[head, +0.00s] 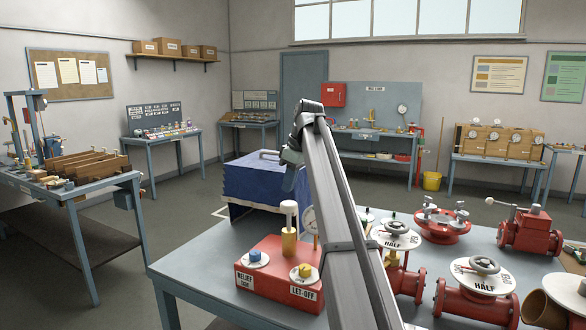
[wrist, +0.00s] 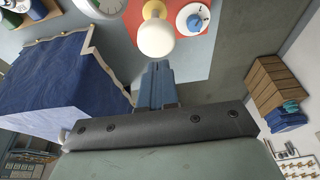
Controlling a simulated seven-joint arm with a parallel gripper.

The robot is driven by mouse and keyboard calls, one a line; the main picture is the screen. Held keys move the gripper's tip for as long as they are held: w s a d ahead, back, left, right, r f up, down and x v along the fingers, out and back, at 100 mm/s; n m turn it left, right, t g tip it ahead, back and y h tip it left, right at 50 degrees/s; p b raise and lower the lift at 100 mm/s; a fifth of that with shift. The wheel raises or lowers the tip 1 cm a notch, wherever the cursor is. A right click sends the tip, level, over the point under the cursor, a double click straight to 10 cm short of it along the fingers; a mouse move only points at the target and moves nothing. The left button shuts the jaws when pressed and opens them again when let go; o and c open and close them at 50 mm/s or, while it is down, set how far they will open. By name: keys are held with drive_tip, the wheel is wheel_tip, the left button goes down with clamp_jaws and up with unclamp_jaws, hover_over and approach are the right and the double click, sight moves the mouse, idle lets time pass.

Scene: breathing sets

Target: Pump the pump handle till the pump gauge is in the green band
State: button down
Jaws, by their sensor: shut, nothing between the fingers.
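The pump is a red box (head: 262,288) on the near table, with labels reading RELIEF and LET-OFF. Its pump handle, a white knob (head: 289,207) on a brass column, stands upright; the knob also shows in the wrist view (wrist: 156,40). The pump gauge (head: 309,219) is beside it, mostly hidden by my arm. In the wrist view the gauge (wrist: 103,7) is cut off at the top edge, and I cannot read its needle or band. My gripper (head: 289,188) is shut and empty, its blue fingers (wrist: 156,68) close to the knob, apparently not touching it.
A dial with a blue knob (head: 254,256) and one with a yellow knob (head: 304,270) sit on the pump box. Red valves (head: 478,300) crowd the table's right. A blue-covered box (head: 262,185) stands behind the pump. The table's front left is clear.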

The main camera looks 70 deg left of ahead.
sight(291, 203)
drive_tip(key=shift+f, duration=1.55)
drive_tip(key=shift+d+f, duration=0.1)
drive_tip(key=shift+f, duration=2.25)
wheel_tip(291, 203, up, 5)
drive_tip(key=shift+f, duration=0.2)
drive_tip(key=v, duration=1)
drive_tip(key=shift+w+f, duration=0.1)
